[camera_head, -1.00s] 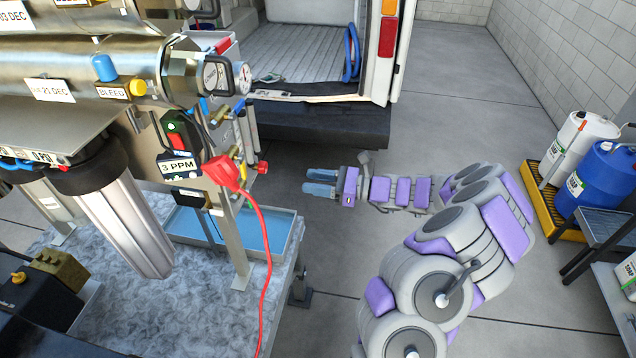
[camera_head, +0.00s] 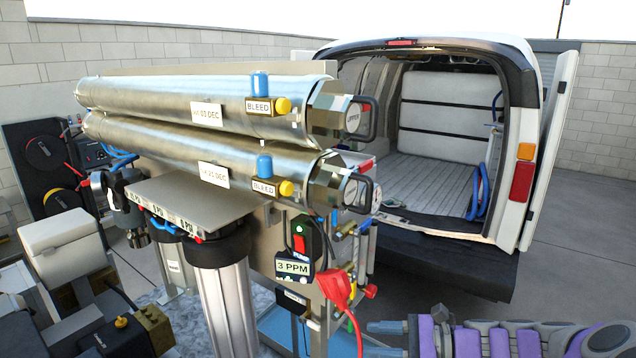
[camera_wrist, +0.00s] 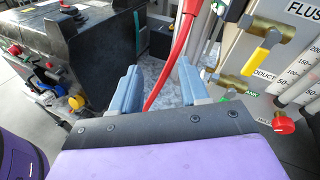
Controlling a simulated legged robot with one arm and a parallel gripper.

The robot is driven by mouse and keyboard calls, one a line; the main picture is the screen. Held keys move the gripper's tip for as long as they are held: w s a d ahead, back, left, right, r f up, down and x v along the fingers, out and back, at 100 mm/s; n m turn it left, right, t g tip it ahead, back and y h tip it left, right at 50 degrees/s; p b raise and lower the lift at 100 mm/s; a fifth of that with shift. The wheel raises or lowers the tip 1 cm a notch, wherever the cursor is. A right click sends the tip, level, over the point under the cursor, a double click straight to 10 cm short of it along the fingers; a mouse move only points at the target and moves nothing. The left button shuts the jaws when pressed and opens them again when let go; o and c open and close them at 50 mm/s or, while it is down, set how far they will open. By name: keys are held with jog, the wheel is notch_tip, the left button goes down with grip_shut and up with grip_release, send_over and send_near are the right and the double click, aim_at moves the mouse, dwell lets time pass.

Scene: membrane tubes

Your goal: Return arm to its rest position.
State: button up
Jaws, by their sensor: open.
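My gripper (camera_head: 386,338) shows at the bottom right of the head view, with the purple and grey arm links stretching to the right edge. Its two blue-grey fingers point left toward the membrane skid and are apart, with nothing between them. In the wrist view the open fingers (camera_wrist: 158,86) frame part of a red cable (camera_wrist: 180,55) that lies beyond them. The red connector (camera_head: 335,285) hangs at the skid's front, left of my gripper and apart from it.
Two steel membrane tubes (camera_head: 215,105) with gauges and bleed valves fill the left of the head view. An open van (camera_head: 440,150) stands behind, its door at right. Yellow-handled valves (camera_wrist: 262,54) and a black unit (camera_wrist: 85,60) show in the wrist view. Floor at right is clear.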

jog(key=s+a+f+n+g+h+b, duration=0.35)
jog(key=s+a+n, duration=0.2)
jog(key=s, duration=0.35)
jog(key=s+a+f+n+g+h+b, duration=0.35)
jog(key=s+a+n, duration=0.2)
jog(key=s, duration=0.35)
jog(key=s+d+f+n+t+h+b, duration=0.1)
jog(key=s+d+f+n+h+b, duration=0.5)
jog(key=s, duration=0.8)
jog(key=d+f+h+b, duration=0.2)
jog(key=d+f+b, duration=0.1)
jog(key=d+f, duration=0.1)
jog(key=shift+s+d+f+n+h, duration=0.3)
jog(key=shift+s+d, duration=0.05)
jog(key=shift+d, duration=0.05)
